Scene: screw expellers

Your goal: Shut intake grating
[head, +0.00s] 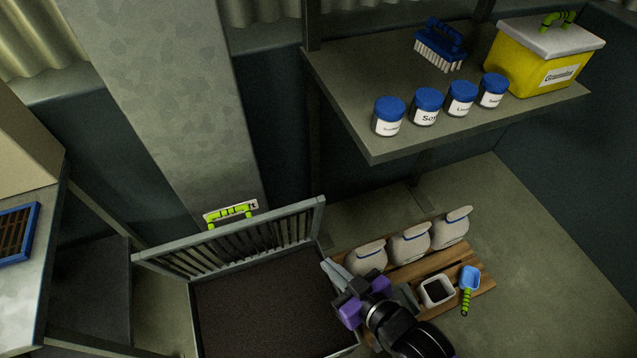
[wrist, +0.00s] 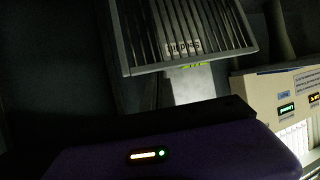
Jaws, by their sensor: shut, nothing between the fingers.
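The intake grating (head: 240,240) is a grey barred frame, standing raised and tilted at the back of an open hopper (head: 265,305) filled with dark material. A bright green handle (head: 230,215) with a white label sits at the grating's upper edge. The grating also shows at the top of the wrist view (wrist: 190,35), with the green handle small below its frame. My gripper (head: 328,266) is shut and empty beside the hopper's right rim, apart from the handle. Its fingertips do not show in the wrist view; a purple housing fills the bottom there.
A shelf (head: 385,148) overhangs at upper right with several blue-lidded jars, a brush (head: 440,45) and a yellow bin (head: 540,60). A control panel (wrist: 285,90) stands right in the wrist view.

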